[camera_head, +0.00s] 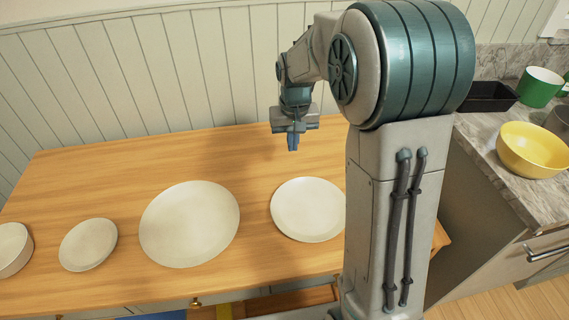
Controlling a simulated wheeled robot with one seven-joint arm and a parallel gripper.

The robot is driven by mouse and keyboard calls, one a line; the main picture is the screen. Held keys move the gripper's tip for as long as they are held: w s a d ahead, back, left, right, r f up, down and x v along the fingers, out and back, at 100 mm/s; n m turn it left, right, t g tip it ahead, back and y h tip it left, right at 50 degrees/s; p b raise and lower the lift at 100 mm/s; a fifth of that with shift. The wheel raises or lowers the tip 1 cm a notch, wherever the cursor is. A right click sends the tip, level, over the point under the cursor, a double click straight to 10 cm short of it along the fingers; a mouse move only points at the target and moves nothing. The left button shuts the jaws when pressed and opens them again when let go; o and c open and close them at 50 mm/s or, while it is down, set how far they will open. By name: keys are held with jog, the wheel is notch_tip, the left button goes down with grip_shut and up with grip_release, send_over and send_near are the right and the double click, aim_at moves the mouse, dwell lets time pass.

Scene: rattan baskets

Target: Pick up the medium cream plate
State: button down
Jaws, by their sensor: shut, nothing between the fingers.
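A round cream plate (308,209) of middling size lies flat on the wooden table, right of centre; my arm column hides its right edge. A larger cream plate (189,223) lies to its left. A smaller cream plate (88,244) lies further left and looks slightly tilted. My gripper (293,144) points down above the back part of the table, behind the middling plate in the picture. It is shut and empty, apart from all the plates.
A cream dish (13,250) with a raised side is cut off at the far left. A yellow bowl (533,150), green cup (541,86) and black tray (487,97) stand on the marble counter at right. The table's back left is clear.

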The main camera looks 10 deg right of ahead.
send_over(287, 180)
jog(key=w, duration=0.2)
notch_tip(287, 180, down, 4)
jog(key=shift+g, duration=0.3)
jog(key=f, duration=0.3)
jog(key=f+p, duration=0.1)
jog(key=f, duration=0.2)
jog(key=f+p, duration=0.1)
jog(key=f, duration=0.3)
jog(key=shift+w, duration=0.4)
jog(key=s, duration=0.1)
jog(key=s+p, duration=0.1)
jog(key=shift+s+f, duration=0.25)
jog(key=shift+s, duration=0.05)
jog(key=shift+s+f+p, duration=0.1)
jog(key=shift+s+p, duration=0.3)
jog(key=shift+s, duration=0.25)
